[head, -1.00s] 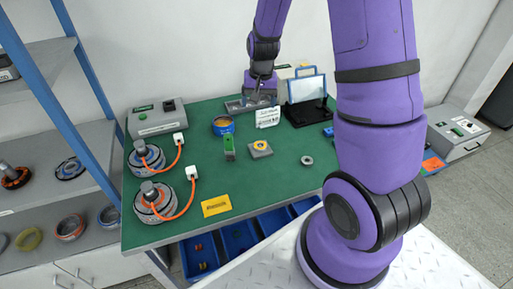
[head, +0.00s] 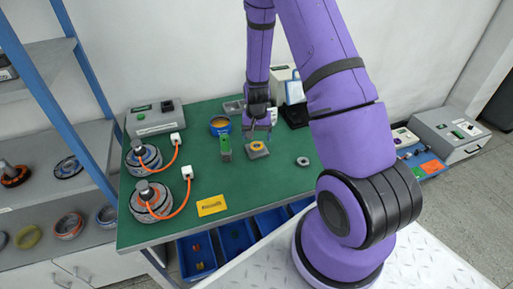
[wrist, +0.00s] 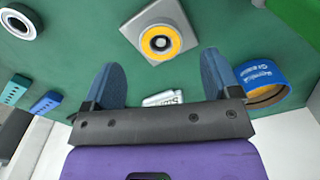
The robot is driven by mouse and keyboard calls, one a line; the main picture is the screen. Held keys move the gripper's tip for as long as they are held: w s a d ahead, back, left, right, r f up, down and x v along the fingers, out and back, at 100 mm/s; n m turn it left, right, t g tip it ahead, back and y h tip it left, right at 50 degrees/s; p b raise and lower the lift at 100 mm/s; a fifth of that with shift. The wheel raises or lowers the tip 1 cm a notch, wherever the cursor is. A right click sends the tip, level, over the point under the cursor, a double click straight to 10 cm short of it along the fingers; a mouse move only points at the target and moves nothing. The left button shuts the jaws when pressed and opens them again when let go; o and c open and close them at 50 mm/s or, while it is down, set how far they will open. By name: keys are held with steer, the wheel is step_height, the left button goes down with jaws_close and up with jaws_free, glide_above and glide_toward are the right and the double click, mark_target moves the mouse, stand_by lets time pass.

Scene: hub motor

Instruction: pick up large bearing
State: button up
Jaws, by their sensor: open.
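A grey metal ring (head: 302,161), which looks like a bearing, lies flat on the green table right of the middle. In the wrist view the ring (wrist: 18,22) is at the top left corner, with a dark hole. My gripper (head: 258,132) is above the table, just behind a grey square block with a yellow ring (head: 258,148) on top. In the wrist view my two blue fingers (wrist: 160,75) are spread with nothing between them. The block (wrist: 135,32) is ahead of the fingertips, and the grey ring is well off to one side.
A blue round can (head: 220,126) and a green upright piece (head: 225,147) stand left of my gripper. Two motors (head: 150,203) with orange cables are on the left. A yellow card (head: 211,206) lies near the front edge. Table around the grey ring is clear.

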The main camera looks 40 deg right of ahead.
mark_target(256, 147)
steer(key=shift+w+f, duration=0.1)
steer(key=shift+f, duration=2.5)
steer(key=c, duration=1.1)
steer(key=shift+o, duration=0.2)
steer(key=shift+r, duration=0.1)
